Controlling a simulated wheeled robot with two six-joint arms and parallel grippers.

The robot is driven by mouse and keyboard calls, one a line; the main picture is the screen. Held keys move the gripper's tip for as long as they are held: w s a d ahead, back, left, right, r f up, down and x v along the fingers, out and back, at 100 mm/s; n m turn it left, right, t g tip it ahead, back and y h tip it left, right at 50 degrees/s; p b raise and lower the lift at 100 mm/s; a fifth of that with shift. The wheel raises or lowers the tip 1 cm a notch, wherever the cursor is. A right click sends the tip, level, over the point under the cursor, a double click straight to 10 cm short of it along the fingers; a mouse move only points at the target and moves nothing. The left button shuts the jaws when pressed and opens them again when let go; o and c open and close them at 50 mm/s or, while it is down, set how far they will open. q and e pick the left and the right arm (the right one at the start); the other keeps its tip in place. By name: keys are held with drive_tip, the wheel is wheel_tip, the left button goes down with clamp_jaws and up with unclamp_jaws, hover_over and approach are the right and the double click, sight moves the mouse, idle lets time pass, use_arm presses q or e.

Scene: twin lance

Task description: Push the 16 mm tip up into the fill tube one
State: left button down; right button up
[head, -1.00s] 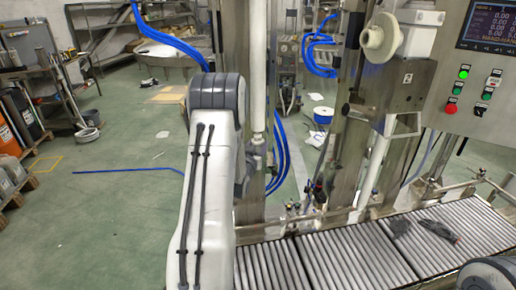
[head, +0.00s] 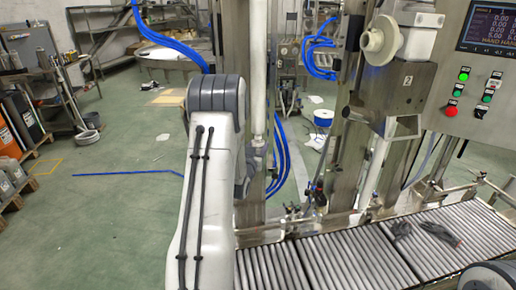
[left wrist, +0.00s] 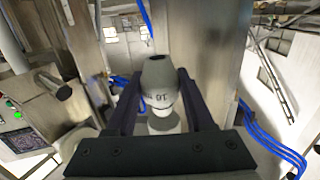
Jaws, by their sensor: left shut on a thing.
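My left gripper (left wrist: 160,100) is shut on a dark grey tip (left wrist: 158,75) with a tapered end. The tip's marking reads like an upside-down 16. A pale round part (left wrist: 163,122) shows beside the tip between the fingers; I cannot tell whether it belongs to the tube. In the head view a white vertical tube (head: 258,70), which looks like fill tube one, comes down to a grey part (head: 256,145) beside my left arm. My arm hides most of the left gripper there. Whether tip and tube touch is hidden. My right gripper is out of view.
A roller conveyor (head: 330,262) runs along the front, with dark gloves (head: 438,232) on it. Blue hoses (head: 280,160) hang beside the tube.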

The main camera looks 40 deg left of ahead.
sight(257, 137)
use_arm(q)
drive_tip(key=shift+b, duration=0.5)
idle(1.0)
drive_tip(key=shift+r+p, duration=1)
drive_tip(key=shift+r, duration=1.05)
drive_tip(key=shift+c, duration=1)
unclamp_jaws()
drive_tip(key=shift+f, duration=0.1)
drive_tip(key=shift+s, duration=0.2)
drive_tip(key=b+v, duration=0.2)
drive_tip(key=v, duration=0.8)
drive_tip(key=shift+b, duration=0.3)
drive_tip(key=shift+d, duration=0.15)
